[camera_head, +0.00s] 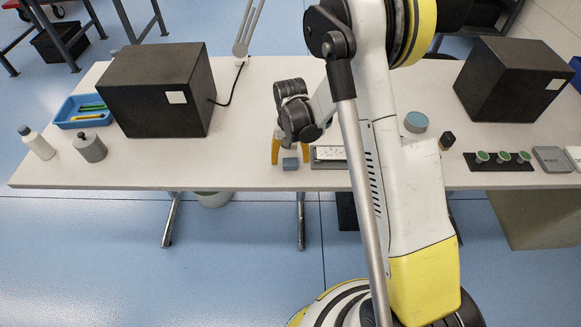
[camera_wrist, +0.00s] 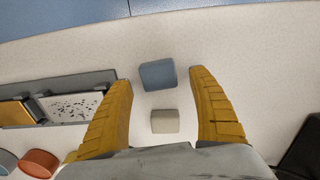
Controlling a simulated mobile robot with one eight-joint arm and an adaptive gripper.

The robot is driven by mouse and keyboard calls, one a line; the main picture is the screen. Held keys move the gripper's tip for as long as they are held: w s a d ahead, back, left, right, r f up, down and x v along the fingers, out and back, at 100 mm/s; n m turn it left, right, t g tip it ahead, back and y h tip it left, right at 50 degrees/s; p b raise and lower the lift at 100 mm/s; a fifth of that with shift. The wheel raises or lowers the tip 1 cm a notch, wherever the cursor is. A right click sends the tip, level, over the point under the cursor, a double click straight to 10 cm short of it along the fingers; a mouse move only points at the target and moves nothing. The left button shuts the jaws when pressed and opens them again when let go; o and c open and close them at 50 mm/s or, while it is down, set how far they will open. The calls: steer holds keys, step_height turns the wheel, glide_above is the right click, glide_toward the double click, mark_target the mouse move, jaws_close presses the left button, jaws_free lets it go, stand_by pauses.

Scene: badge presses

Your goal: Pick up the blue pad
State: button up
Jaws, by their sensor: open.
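A small blue pad (camera_head: 290,163) sits near the table's front edge, a little below my gripper (camera_head: 291,154) in the head view. In the wrist view the blue pad (camera_wrist: 157,74) shows between the tips of my gripper's two yellow fingers (camera_wrist: 161,77), with a gap on both sides. My gripper is open and holds nothing. A small beige block (camera_wrist: 165,121) stands beside the pad, closer to the palm in the wrist view. Whether the fingertips are level with the pad is hard to tell.
A grey tray (camera_wrist: 62,122) with a speckled white plate lies beside one finger. Two dark boxes (camera_head: 155,95) (camera_head: 512,80) stand on the white table (camera_head: 225,177). A round blue-topped piece (camera_head: 416,122) and a strip of green-topped pieces (camera_head: 500,160) lie to the right. A bottle (camera_head: 37,143) stands far left.

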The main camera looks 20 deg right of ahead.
mark_target(294, 160)
steer(key=shift+f, duration=0.75)
steer(key=shift+r, duration=0.1)
steer(key=c, duration=0.9)
steer(key=shift+c, duration=0.2)
steer(key=shift+r, duration=0.55)
steer(key=r+p, duration=0.1)
steer(key=r, duration=0.1)
steer(key=d+r+p, duration=0.1)
steer(key=r, duration=0.1)
steer(key=shift+s, duration=0.2)
steer(key=s+d+r+p, duration=0.1)
steer(key=d+r, duration=0.1)
steer(key=d, duration=0.1)
steer(key=s+d+r+p, duration=0.1)
steer(key=d+r, duration=0.1)
steer(key=d, duration=0.1)
steer(key=s+d+r+p, duration=0.1)
steer(key=s+d+r, duration=0.1)
steer(key=d, duration=0.2)
